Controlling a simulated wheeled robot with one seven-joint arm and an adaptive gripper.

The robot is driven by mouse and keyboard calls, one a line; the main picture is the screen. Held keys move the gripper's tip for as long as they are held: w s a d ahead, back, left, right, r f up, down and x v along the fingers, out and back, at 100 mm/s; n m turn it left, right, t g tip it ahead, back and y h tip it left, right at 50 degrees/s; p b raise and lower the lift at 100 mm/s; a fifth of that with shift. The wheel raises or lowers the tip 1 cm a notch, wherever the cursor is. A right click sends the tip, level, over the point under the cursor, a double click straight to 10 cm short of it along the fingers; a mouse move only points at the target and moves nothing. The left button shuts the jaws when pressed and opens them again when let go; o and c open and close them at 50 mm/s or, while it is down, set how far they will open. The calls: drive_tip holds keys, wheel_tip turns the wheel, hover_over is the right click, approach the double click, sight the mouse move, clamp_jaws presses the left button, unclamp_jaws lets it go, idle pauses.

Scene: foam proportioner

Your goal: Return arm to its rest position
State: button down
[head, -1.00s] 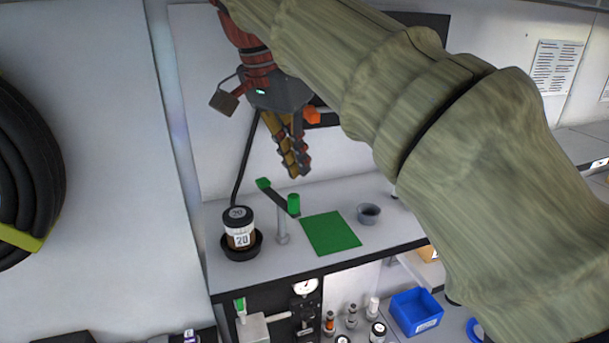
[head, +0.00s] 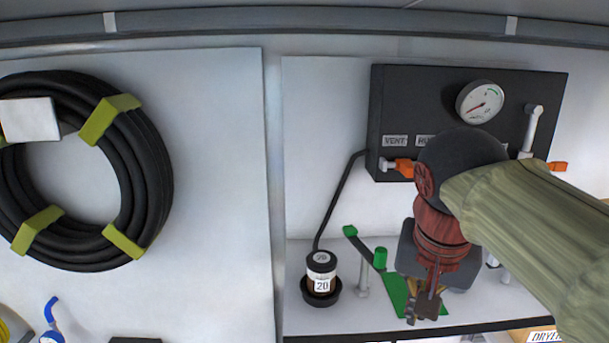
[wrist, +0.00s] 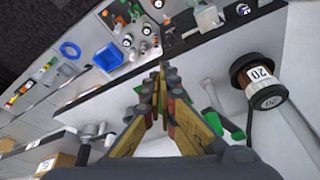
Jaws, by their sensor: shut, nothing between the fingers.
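My arm (head: 540,230), in a pale green ribbed sleeve, reaches in from the right in the head view. Its red wrist section hangs down in front of the dark gauge panel (head: 400,90).
A bottle labelled 20 (head: 321,283) stands in a dark round holder on the worktop. A coiled black hose (head: 150,180) hangs on the left wall. A blue bin (wrist: 110,56) lies below.

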drive_tip(key=s+f+n+t+y, duration=0.1)
drive_tip(key=s+f+n, duration=0.3)
drive_tip(key=f, duration=0.5)
drive_tip(key=s+f+n+t, duration=0.1)
drive_tip(key=s+f, duration=0.5)
drive_tip(key=f, duration=0.2)
wheel_tip(320, 180, down, 28)
drive_tip(key=b, duration=2.8)
drive_tip(key=shift+w+d+f, duration=0.2)
drive_tip(key=shift+w+d, duration=0.15)
drive_tip(key=shift+d, duration=0.05)
